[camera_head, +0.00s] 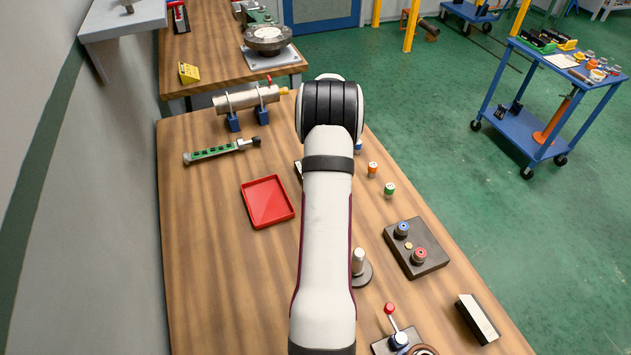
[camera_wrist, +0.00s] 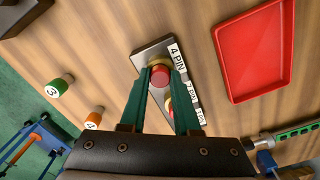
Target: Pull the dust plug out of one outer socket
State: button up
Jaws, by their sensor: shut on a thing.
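The socket panel (camera_wrist: 150,50) is a grey plate with white labels, one reading "4 PIN" (camera_wrist: 178,58). In the wrist view, a red dust plug (camera_wrist: 159,77) with a tan ring behind it sits at the "4 PIN" end. My gripper (camera_wrist: 160,73) has its two green fingers on either side of this plug, shut on it. I cannot tell whether the plug is still seated in its socket. The third socket is hidden. My arm hides the gripper and most of the panel in the head view.
A red tray (camera_wrist: 262,50) lies beside the panel; it also shows in the head view (camera_head: 249,216). Green (camera_wrist: 60,86) and orange (camera_wrist: 94,118) connectors stand on the other side. A dark block with knobs (camera_head: 432,262) and a clamped pipe (camera_head: 243,99) are also on the bench.

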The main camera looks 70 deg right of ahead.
grip_shut()
jog(key=shift+r, duration=0.25)
jog(key=shift+r, duration=0.35)
jog(key=shift+r, duration=0.1)
jog(key=shift+r, duration=1.8)
